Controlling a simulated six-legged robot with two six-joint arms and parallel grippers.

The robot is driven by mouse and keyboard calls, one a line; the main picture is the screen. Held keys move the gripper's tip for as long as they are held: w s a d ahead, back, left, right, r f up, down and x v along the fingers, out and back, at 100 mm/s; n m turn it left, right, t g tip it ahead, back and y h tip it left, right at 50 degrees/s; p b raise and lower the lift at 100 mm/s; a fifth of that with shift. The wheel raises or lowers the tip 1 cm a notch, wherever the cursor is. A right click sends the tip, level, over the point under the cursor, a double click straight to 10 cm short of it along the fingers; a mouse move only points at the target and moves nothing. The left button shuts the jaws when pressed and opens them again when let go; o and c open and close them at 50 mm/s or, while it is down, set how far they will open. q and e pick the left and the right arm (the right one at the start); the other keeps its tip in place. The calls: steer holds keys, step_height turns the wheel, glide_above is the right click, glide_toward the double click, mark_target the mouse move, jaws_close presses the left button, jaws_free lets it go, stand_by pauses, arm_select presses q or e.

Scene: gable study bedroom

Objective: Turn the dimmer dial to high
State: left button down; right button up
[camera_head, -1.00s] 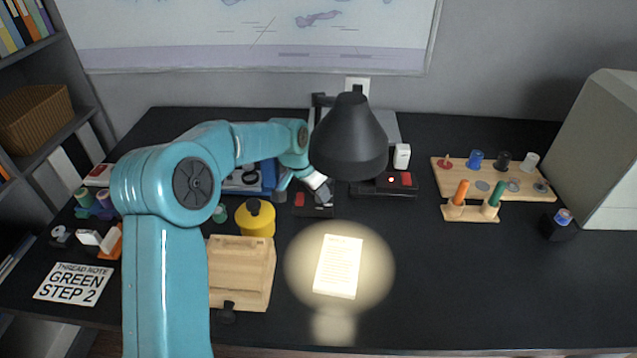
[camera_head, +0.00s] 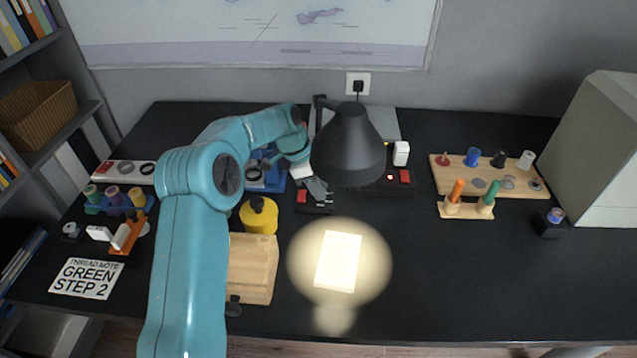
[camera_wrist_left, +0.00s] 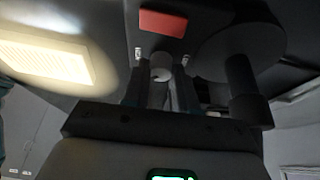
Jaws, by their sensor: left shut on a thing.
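The dimmer is a low black box (camera_head: 318,210) with a red patch, on the desk left of the lamp head. My left gripper (camera_head: 321,192) reaches down over it from the left, and the dial is mostly hidden in the head view. In the left wrist view, the gripper (camera_wrist_left: 161,92) is shut on a small pale round dial (camera_wrist_left: 161,66), with the red patch (camera_wrist_left: 163,23) just beyond it. The dial's setting cannot be read. The black desk lamp (camera_head: 348,150) is lit and shines on a paper note (camera_head: 338,262). My right gripper is not in view.
Right beside the dimmer is a black base with a white block (camera_head: 400,153) and a red button. A wooden peg board (camera_head: 488,178) is at right. The front right desk is clear.

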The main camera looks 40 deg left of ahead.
arm_select(q)
steer(key=shift+m, duration=0.6)
steer(key=c, duration=0.9)
jaws_free()
